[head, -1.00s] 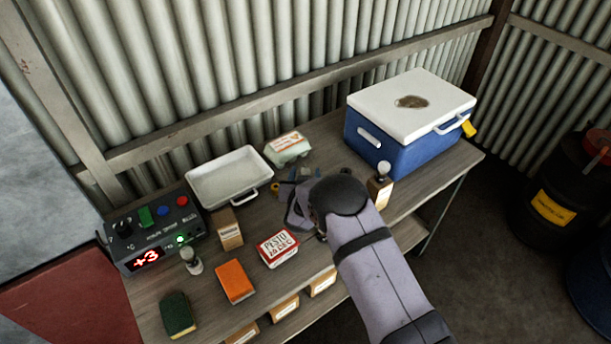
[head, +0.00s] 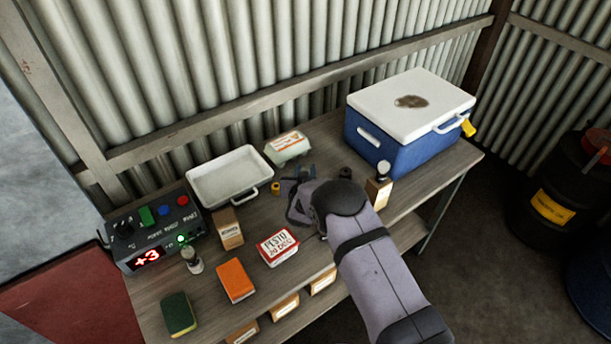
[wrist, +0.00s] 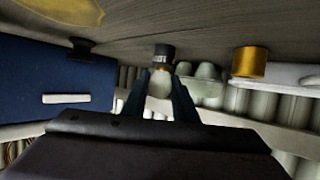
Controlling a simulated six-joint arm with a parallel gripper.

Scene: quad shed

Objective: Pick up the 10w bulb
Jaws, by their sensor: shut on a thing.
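My gripper (wrist: 161,84) is shut on a bulb in the wrist view. The bulb's pale globe (wrist: 160,88) is between the two dark blue fingers, and its dark base (wrist: 162,56) with small light markings points away from me. I cannot read a wattage, and cannot tell whether the base touches the table. In the head view my gripper (head: 298,180) is over the middle of the table, and the held bulb is not clearly visible. Another bulb (head: 191,259) stands at the front left, and one more (head: 384,168) is on a small box by the cooler.
A blue cooler (head: 399,151) with a white lid is at the right. A white tray (head: 204,200), egg carton (head: 288,149), and control box (head: 150,238) are at the back and left. A pesto box (head: 278,247) is in front of my gripper. A gold cylinder (wrist: 250,63) is near it.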

